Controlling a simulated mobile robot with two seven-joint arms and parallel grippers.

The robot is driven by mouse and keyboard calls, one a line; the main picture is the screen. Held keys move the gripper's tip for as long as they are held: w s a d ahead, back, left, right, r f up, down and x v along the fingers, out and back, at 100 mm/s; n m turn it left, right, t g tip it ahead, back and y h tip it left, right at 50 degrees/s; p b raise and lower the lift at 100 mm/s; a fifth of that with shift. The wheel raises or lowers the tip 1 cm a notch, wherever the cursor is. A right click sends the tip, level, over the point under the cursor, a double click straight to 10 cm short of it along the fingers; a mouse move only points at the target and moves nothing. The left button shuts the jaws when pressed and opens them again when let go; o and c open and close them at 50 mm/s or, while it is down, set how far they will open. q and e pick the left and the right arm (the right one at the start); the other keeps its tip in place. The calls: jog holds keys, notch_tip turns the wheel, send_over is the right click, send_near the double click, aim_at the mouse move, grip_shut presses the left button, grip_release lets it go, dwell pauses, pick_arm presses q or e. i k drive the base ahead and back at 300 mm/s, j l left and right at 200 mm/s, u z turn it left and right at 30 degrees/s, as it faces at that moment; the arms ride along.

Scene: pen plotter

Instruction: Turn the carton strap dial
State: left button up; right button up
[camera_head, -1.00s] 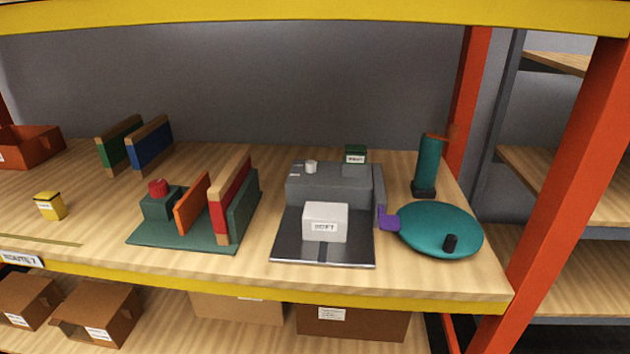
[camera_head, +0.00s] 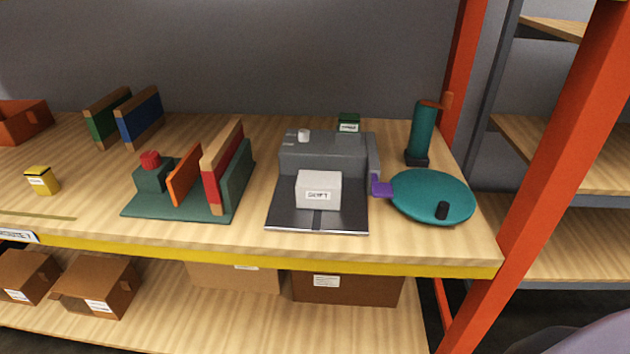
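A grey machine (camera_head: 325,152) stands on the upper shelf with a dark flat bed (camera_head: 290,217) in front. A small white carton (camera_head: 318,190) with a printed label sits on the bed. A short white knob (camera_head: 304,135) stands on the machine's top left; I cannot tell whether it is the strap dial. A purple tab (camera_head: 382,189) sticks out at the machine's right side. Neither of my grippers is in view.
A teal disc (camera_head: 430,192) with a black knob and a teal upright cylinder (camera_head: 422,130) stand right of the machine. A green rack (camera_head: 180,207) with a red knob (camera_head: 150,159) stands left. An orange-red post (camera_head: 545,150) bounds the shelf's right end.

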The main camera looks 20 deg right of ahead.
aim_at(303, 135)
jog(key=k+l+z, duration=0.1)
jog(key=z, duration=0.7)
